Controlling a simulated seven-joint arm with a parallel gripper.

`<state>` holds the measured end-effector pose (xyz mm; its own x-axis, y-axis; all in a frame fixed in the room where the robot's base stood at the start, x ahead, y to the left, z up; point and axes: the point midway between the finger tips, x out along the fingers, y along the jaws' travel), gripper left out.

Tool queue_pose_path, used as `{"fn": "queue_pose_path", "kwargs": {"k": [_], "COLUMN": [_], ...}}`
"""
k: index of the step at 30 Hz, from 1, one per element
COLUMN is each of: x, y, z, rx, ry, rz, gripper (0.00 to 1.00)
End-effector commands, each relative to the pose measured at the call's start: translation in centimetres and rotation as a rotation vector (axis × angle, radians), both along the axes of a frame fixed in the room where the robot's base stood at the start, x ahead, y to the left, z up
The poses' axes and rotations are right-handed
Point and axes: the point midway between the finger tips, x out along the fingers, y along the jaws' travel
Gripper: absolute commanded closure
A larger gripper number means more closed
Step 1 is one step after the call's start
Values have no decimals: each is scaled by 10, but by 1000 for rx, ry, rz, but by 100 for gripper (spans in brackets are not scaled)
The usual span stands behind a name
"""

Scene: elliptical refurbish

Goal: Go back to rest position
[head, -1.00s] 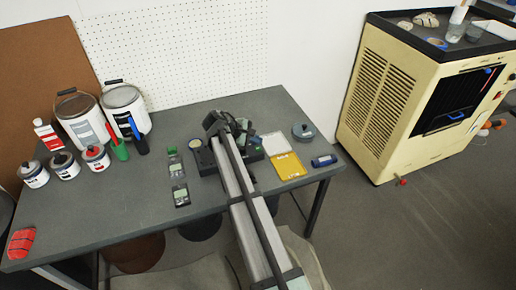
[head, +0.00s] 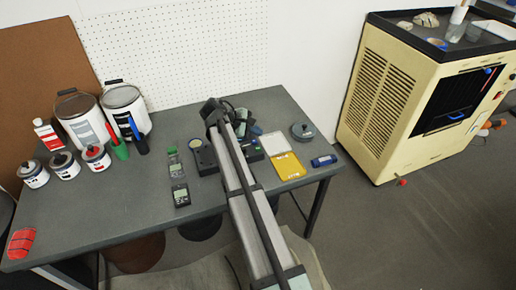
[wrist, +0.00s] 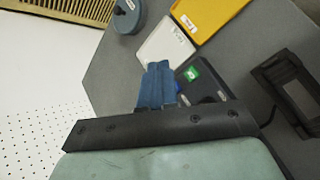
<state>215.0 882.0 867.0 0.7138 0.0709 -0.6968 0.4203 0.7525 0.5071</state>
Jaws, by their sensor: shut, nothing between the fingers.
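My gripper (wrist: 157,70) shows in the wrist view as blue fingers, shut together with nothing between them. In the head view my gripper (head: 257,130) is above the back middle of the grey table (head: 110,215), partly hidden behind my arm. In the wrist view, a black device with a green label (wrist: 196,76) lies below and beyond the fingers. The fingers overlap part of it in the picture, and I cannot tell the exact gap.
Right of my arm are an open yellow case (head: 290,168) with a white lid, a grey round tin (head: 302,131) and a blue item (head: 324,161). Paint cans (head: 123,105) stand further left. A pegboard (head: 180,50) rises behind.

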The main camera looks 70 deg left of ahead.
Motion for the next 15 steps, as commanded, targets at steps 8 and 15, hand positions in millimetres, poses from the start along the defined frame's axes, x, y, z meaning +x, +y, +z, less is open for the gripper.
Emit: {"fn": "queue_pose_path", "kwargs": {"k": [8,15], "x": [0,4], "y": [0,-2], "z": [0,-1], "rx": [0,1], "ry": [0,2], "rz": [0,-6], "gripper": [100,100]}}
